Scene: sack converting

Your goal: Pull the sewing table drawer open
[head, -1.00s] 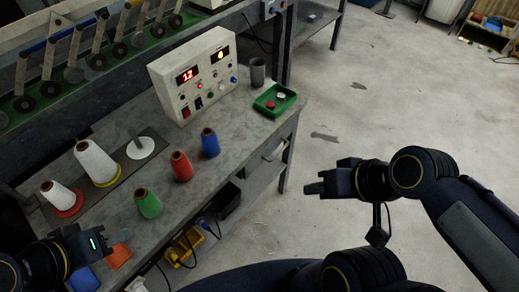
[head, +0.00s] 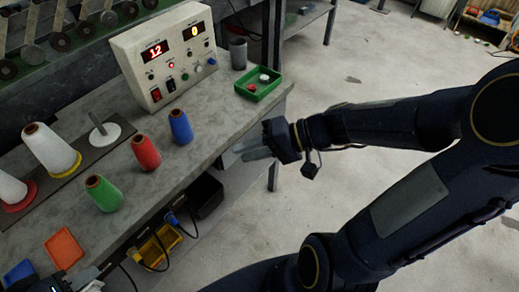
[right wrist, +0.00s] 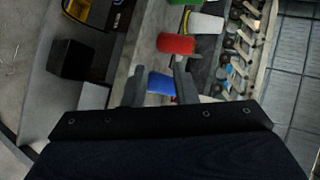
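The grey sewing table (head: 200,130) runs diagonally across the left of the head view. Its drawer front (head: 232,158) is below the tabletop near the right end, largely covered by my right gripper (head: 246,150). The drawer handle is hidden there. My right gripper points left at the drawer front; I cannot tell whether it touches. In the right wrist view its two fingers (right wrist: 158,92) are apart, with nothing clearly held between them. My left gripper (head: 84,281) is only partly in view at the bottom left, by the table's front edge; its fingers are unclear.
Blue (head: 180,127), red (head: 146,152) and green (head: 104,194) thread cones stand on the tabletop. A control box (head: 165,55), a grey cup (head: 237,53) and a green tray (head: 258,84) are behind. A black bin (head: 205,195) and yellow bin (head: 160,247) sit below.

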